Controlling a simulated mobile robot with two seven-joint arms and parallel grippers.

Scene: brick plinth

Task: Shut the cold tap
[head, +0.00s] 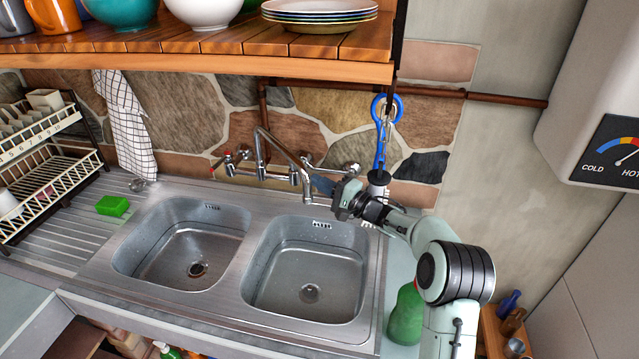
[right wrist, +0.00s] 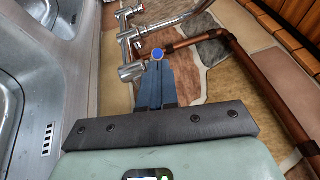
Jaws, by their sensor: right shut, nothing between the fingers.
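The cold tap (right wrist: 157,54), with a blue cap and a chrome handle, shows in the right wrist view just beyond my fingertips. In the head view it is at the right end of the chrome wall mixer, partly hidden near my gripper. My right gripper (head: 323,185) reaches in from the right, above the back edge of the right basin. Its blue fingers (right wrist: 155,86) are shut and empty, pointing at the tap; I cannot tell if they touch it. The red-marked tap (head: 226,162) is at the mixer's left end. The left gripper is out of view.
A chrome spout (head: 285,150) arches over the double sink (head: 248,250). A blue-handled tool (head: 380,140) hangs on the wall behind my right wrist. A wooden shelf (head: 200,68) with crockery overhangs the back. A green bottle (head: 406,315) stands at right. Both basins are empty.

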